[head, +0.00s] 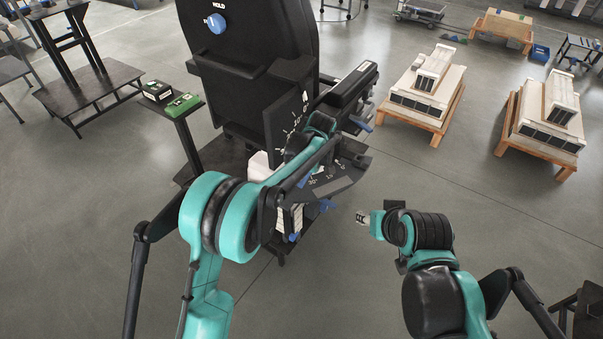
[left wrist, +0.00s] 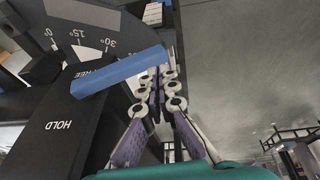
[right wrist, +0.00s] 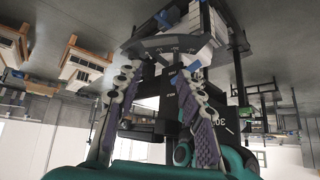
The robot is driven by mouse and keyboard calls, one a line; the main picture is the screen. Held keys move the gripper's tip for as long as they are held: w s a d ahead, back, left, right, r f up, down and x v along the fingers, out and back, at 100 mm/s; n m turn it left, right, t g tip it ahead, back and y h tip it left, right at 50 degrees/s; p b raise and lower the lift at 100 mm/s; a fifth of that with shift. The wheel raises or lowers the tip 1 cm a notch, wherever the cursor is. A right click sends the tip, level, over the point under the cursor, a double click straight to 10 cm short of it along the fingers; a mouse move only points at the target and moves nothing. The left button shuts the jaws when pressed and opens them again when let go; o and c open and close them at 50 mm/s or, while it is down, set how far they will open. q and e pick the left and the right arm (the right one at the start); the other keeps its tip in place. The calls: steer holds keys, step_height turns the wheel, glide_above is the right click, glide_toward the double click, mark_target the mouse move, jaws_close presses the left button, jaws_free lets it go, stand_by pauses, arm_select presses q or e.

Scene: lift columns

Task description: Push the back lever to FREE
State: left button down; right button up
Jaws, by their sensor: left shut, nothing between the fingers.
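In the left wrist view a blue lever (left wrist: 118,72) slants across a dark panel (left wrist: 62,135), partly over the word FREE, with HOLD printed lower on the panel. My left gripper (left wrist: 168,75) is shut and empty, its fingertips beside the lever's right end; I cannot tell whether they touch. In the head view the left gripper is hidden by its own arm near the black chair-like machine (head: 245,95). A blue lever (head: 362,123) shows just right of that wrist. My right gripper (head: 362,218) is open and empty, right of the machine; its spread fingers show in the right wrist view (right wrist: 160,80).
A round blue knob (head: 217,23) marked HOLD sits on the machine's back. Another blue lever (head: 327,205) is below the angle scale.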

arm_select(q)
steer(key=shift+f+p, duration=0.15)
steer(key=shift+p, duration=0.15)
steer(key=shift+f, duration=0.15)
arm_select(e)
steer(key=s+f+g, duration=0.1)
steer(key=s+f, duration=0.1)
steer(key=s, duration=0.3)
steer(key=shift+s+a, duration=0.3)
steer(key=shift+a, duration=0.1)
steer(key=shift+f, duration=0.1)
arm_select(q)
steer(key=v, duration=1.2)
steer(key=shift+s+a+f, duration=0.1)
